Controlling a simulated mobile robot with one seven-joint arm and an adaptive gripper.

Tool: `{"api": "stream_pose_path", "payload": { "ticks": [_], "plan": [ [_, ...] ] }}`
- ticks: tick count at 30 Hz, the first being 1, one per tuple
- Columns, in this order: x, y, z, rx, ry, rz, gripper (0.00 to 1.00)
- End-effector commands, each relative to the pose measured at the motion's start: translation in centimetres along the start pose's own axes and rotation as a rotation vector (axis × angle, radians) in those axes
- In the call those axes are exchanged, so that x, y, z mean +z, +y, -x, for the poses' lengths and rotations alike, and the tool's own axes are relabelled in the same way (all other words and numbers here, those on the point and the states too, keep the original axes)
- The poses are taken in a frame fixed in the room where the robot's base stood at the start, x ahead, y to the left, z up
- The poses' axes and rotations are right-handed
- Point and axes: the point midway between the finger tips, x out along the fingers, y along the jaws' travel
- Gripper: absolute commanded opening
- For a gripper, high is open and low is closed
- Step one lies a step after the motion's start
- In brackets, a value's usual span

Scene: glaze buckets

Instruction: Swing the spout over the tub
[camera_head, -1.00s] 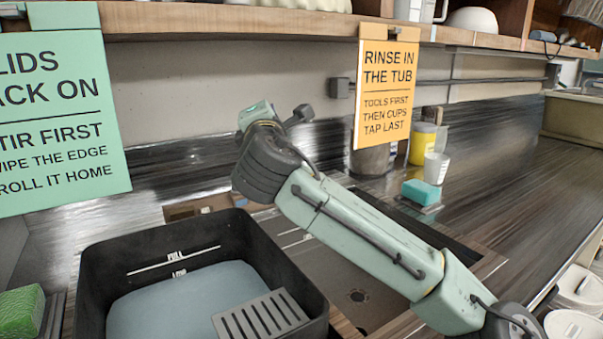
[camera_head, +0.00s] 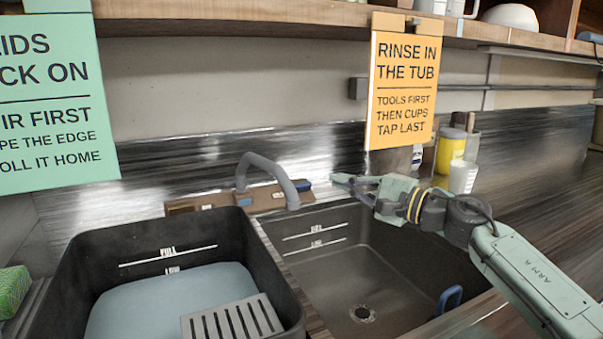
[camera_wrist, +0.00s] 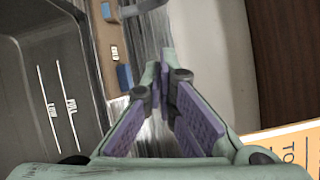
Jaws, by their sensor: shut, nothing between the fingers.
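The grey curved spout (camera_head: 268,165) rises from a wooden ledge behind the basins. Its outlet end points down and right, near the back left corner of the grey sink basin (camera_head: 400,262). Part of the spout shows at the top of the wrist view (camera_wrist: 145,8). The black tub (camera_head: 85,265) stands left of the sink, holding pale blue liquid and a slotted grey plate. My gripper (camera_head: 342,181) is shut and empty, right of the spout and apart from it, above the sink's back edge. Its purple-padded fingers meet in the wrist view (camera_wrist: 161,78).
A blue lever (camera_head: 302,186) sits on the ledge between spout and gripper. An orange sign (camera_head: 402,80) hangs behind my gripper, a green sign (camera_head: 55,100) at left. A yellow container (camera_head: 450,150) and white cup (camera_head: 462,177) stand right. A blue handle (camera_head: 449,299) is at the sink's front.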

Motion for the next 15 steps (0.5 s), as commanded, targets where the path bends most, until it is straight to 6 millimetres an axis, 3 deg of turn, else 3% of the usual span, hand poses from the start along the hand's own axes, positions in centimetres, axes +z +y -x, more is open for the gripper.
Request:
{"api": "stream_pose_path", "payload": {
  "ticks": [5,15],
  "plan": [
    [0.2,-0.3,-2.5,0.004,-0.005,0.002,0.00],
    [0.3,-0.4,-9.7,0.003,-0.005,-0.001,0.00]
  ]
}}
